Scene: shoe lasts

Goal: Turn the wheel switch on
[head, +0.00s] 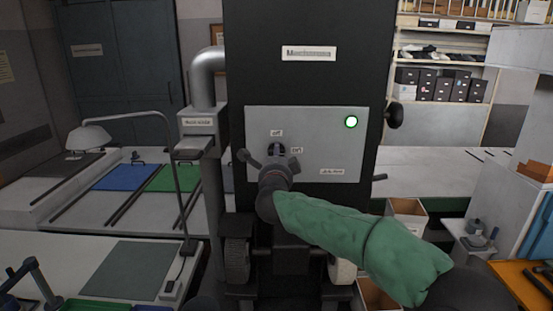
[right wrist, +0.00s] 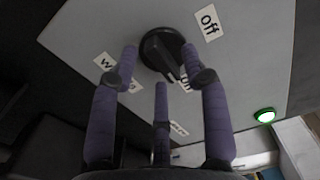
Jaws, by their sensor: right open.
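The wheel switch (head: 277,148) is a dark round knob on the grey panel (head: 320,125) of a black machine. In the right wrist view the knob (right wrist: 162,50) has a raised ridge whose lower end points toward the partly hidden "on" label (right wrist: 186,84). The "off" label (right wrist: 209,22) is to its upper right. A round lamp (head: 351,121) on the panel glows green. My right gripper (head: 270,160) is open in front of the knob, its fingers (right wrist: 160,60) spread around it. I cannot tell whether they touch it. My left gripper is not in view.
A grey pipe (head: 208,80) stands left of the machine. A desk lamp (head: 90,137) and a worktable (head: 60,245) are at the left. An open box (head: 407,215) and an orange-topped bench (head: 520,280) are at the right.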

